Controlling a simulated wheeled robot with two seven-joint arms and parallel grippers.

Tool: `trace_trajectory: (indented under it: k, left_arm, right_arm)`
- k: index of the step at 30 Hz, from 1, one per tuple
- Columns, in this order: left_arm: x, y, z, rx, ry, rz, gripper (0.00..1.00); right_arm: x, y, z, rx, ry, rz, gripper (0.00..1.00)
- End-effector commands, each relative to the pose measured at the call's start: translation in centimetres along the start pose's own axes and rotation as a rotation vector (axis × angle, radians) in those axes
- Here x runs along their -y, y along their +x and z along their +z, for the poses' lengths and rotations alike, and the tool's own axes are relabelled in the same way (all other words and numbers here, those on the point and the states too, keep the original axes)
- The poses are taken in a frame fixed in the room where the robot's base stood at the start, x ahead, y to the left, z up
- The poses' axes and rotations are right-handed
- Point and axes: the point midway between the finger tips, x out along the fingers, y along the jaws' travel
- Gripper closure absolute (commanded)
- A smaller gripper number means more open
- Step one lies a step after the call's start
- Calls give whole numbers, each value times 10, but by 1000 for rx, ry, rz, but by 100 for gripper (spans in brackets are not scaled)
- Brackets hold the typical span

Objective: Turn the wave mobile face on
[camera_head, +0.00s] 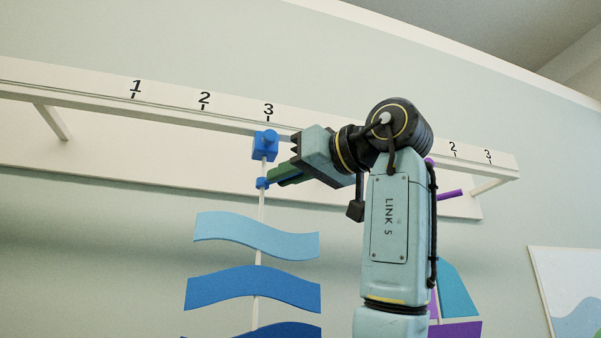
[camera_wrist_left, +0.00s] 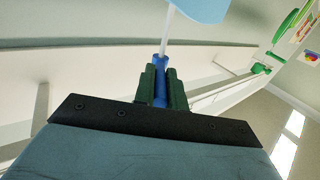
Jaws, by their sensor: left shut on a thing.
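The wave mobile hangs from a blue block (camera_head: 265,146) on the white rail near the number 3. Its thin white rod (camera_head: 261,215) runs down through a light blue wave panel (camera_head: 256,236) and a darker blue one (camera_head: 253,287). Both show their broad wavy surfaces in the head view; a third is cut off below. My left gripper (camera_head: 269,181) reaches in from the right. Its green fingers are shut on the small blue grip (camera_wrist_left: 160,84) on the rod, between them in the left wrist view. The light blue panel's edge (camera_wrist_left: 203,8) shows there too. My right gripper is out of view.
The white rail (camera_head: 90,92) with numbers runs along the wall above. A second mobile with a purple peg (camera_head: 450,195) and a teal panel (camera_head: 457,288) hangs partly behind my arm. A green mobile (camera_wrist_left: 286,32) shows in the wrist view. A picture (camera_head: 568,290) hangs at right.

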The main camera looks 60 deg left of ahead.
Motion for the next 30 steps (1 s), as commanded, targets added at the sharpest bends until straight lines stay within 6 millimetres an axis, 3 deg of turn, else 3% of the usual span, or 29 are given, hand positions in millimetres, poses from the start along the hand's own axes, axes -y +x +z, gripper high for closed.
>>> trace_trajectory:
  k: [12,13,18,26,30]
  left_arm:
    - [2,1,-2,-8,-2,-15,100]
    - [2,1,-2,-7,-2,-15,85]
    - [2,1,-2,-5,-2,-13,66]
    - [1,0,-1,-3,-1,-10,66]
    - [1,-12,-1,-3,-1,-7,66]
  right_arm:
    - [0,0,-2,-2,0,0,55]
    - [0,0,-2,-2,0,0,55]
    - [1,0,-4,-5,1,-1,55]
    - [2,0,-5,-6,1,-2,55]
    - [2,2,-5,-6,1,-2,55]
